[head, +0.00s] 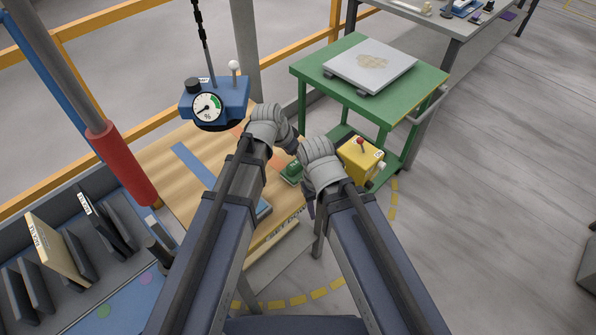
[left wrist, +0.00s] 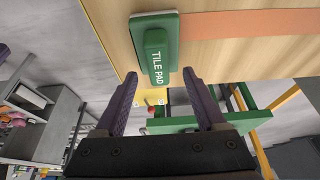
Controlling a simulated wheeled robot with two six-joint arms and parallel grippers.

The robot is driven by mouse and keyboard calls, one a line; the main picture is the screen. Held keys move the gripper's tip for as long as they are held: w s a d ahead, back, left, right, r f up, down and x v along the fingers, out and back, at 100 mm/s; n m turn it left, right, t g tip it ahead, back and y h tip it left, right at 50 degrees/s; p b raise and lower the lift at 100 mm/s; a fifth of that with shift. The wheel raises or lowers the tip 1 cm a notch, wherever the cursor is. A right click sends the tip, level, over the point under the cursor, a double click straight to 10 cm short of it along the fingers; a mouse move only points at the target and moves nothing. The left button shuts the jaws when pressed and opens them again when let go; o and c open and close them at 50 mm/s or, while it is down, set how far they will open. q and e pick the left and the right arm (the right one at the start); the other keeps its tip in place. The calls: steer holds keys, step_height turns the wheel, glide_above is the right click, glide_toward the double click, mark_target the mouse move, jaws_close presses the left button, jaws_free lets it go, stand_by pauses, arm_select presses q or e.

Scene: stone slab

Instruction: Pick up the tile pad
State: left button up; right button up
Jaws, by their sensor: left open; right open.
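The tile pad (head: 291,173) is a small green block on the wooden table, partly hidden by my arms in the head view. In the left wrist view the tile pad (left wrist: 155,52), with white lettering and a raised grip, lies just beyond my left gripper (left wrist: 160,77). The two purple-grey fingers are spread, with nothing between them, and the pad's lettered end lines up with the gap. In the head view my left gripper (head: 291,148) is over the table beside the pad. My right gripper (head: 310,206) is low beside the table edge, mostly hidden behind its wrist; I see nothing held.
The wooden table (head: 185,143) carries a blue strip and an orange strip. A blue gauge device (head: 215,101) hangs at upper left. A yellow box (head: 361,160) with a red knob is close right of my right wrist. A green cart (head: 313,72) holds a pale slab (head: 371,66).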

mark_target(298, 162)
arm_select(q)
steer(key=b+x, duration=0.1)
steer(key=x, duration=0.1)
steer(key=b+x, duration=0.2)
steer(key=shift+s+a+f, duration=0.1)
steer(key=shift+s+f, duration=0.05)
steer(key=shift+s, duration=0.05)
steer(key=shift+c, duration=0.2)
jaws_close()
